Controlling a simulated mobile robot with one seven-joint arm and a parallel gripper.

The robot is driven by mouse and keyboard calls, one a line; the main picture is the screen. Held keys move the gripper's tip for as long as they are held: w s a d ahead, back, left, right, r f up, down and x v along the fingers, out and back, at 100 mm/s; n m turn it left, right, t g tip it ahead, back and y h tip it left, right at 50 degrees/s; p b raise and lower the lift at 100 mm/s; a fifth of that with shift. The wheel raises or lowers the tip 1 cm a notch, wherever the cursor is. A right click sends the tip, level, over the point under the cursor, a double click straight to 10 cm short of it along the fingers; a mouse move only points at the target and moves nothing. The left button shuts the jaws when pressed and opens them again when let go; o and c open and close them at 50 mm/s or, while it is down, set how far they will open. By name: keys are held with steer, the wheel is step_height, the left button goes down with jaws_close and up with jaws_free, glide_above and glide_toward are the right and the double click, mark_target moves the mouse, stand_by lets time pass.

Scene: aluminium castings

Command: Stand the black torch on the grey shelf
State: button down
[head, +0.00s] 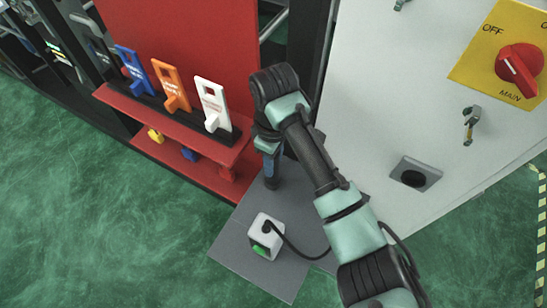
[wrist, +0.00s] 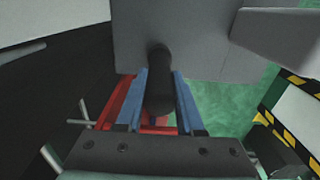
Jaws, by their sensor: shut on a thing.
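The black torch (wrist: 159,90) is between the two blue fingers of my gripper (wrist: 160,108) in the wrist view, and they are shut on it. In the head view my gripper (head: 269,155) points down beside the red rack, and a dark part of the torch (head: 271,181) shows below it, roughly upright. The grey shelf (head: 232,243) lies below, and the torch is at its back part. The shelf also shows in the wrist view (wrist: 205,60). I cannot tell whether the torch touches the shelf. My arm hides part of the shelf's right side.
A white box with a green button (head: 266,236) and a black cable stands on the shelf's front part. A red rack (head: 180,135) with blue, orange and white tags is at left. A white cabinet (head: 400,90) with a red main switch (head: 519,63) is at right.

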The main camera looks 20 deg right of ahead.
steer(key=shift+f, duration=0.1)
steer(key=c, duration=0.5)
jaws_free()
